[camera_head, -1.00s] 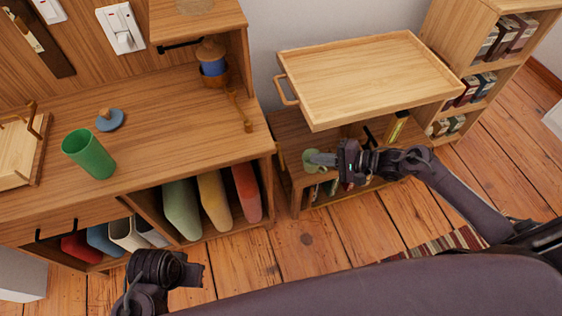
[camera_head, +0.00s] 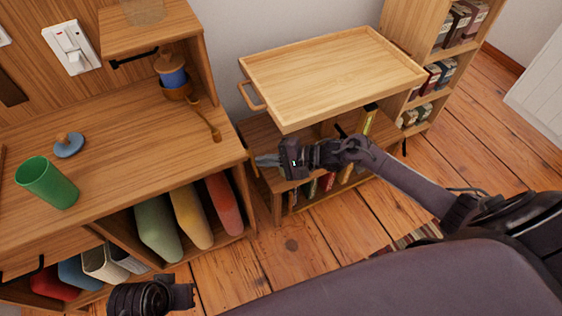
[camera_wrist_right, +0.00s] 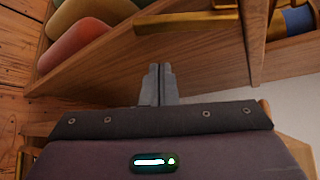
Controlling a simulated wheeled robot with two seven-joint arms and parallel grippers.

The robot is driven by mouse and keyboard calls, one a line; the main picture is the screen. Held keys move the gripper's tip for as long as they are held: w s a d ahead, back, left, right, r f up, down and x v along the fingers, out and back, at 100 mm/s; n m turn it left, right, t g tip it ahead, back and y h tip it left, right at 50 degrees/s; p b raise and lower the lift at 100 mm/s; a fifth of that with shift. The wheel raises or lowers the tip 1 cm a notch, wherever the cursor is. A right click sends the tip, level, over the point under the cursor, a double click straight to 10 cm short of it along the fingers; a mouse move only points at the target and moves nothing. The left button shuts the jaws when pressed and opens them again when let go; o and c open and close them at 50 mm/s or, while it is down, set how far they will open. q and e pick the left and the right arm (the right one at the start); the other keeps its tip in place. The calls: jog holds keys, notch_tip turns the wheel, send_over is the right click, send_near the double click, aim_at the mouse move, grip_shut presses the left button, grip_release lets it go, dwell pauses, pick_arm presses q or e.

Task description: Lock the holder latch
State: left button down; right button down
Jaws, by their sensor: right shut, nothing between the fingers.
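A blue cylinder with a wooden top (camera_head: 173,72) stands in a wooden holder (camera_head: 177,91) at the desk's right back corner. A wooden lever with a round knob (camera_head: 215,133) runs forward from it along the desk's right edge; I cannot tell whether this is the latch. My right gripper (camera_head: 257,160) is shut and empty beside the desk's right side, below the top. In the right wrist view its fingertips (camera_wrist_right: 154,68) are close to the desk's side panel (camera_wrist_right: 190,65); contact is unclear. My left gripper (camera_head: 190,293) is low at the front, its fingers unclear.
A wooden tray (camera_head: 335,75) with a handle lies on a low shelf unit (camera_head: 272,208) right of the desk. A green cup (camera_head: 47,182) and a blue lid (camera_head: 69,145) are on the desk. A bookcase (camera_head: 420,60) stands behind right. Open floor (camera_head: 310,260) lies in front.

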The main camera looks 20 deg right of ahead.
jog(key=shift+s+a+r, duration=0.35)
jog(key=shift+s+a, duration=0.05)
jog(key=shift+s, duration=0.2)
jog(key=shift+s+a+r, duration=0.3)
jog(key=shift+s+a, duration=0.1)
jog(key=shift+s, duration=0.15)
pick_arm(q)
jog(key=shift+a+p, duration=0.1)
jog(key=shift+p, duration=0.25)
